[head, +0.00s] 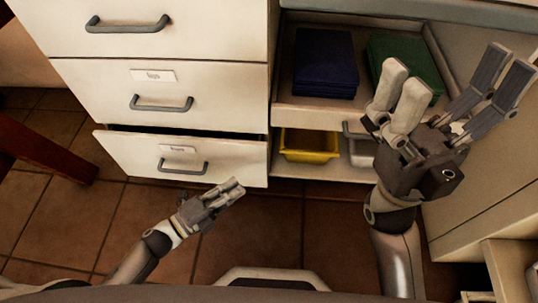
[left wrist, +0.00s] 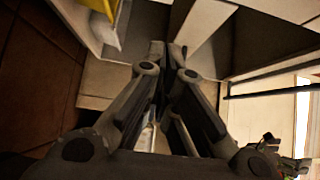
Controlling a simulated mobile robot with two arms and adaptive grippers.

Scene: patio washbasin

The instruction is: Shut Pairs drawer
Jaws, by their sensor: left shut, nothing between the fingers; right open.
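The white cabinet's bottom drawer (head: 178,155) stands partly open in the head view, with a dark gap along its top edge. It has a grey bar handle (head: 183,167) and a small label whose text is too small to read. The middle drawer (head: 165,100) and the top drawer (head: 130,25) look shut. My left gripper (head: 236,186) is shut and empty, in front of and below the bottom drawer's right end; whether it touches is unclear. Its closed fingers (left wrist: 167,50) also show in the left wrist view. My right gripper (head: 450,75) is open and empty, before the shelves.
The open shelves right of the drawers hold dark blue folded cloth (head: 325,62), green cloth (head: 405,68), a yellow bin (head: 308,146) and a grey bin (head: 360,150). A dark red wooden piece (head: 40,148) stands at left. The tiled floor (head: 70,220) is clear before the drawers.

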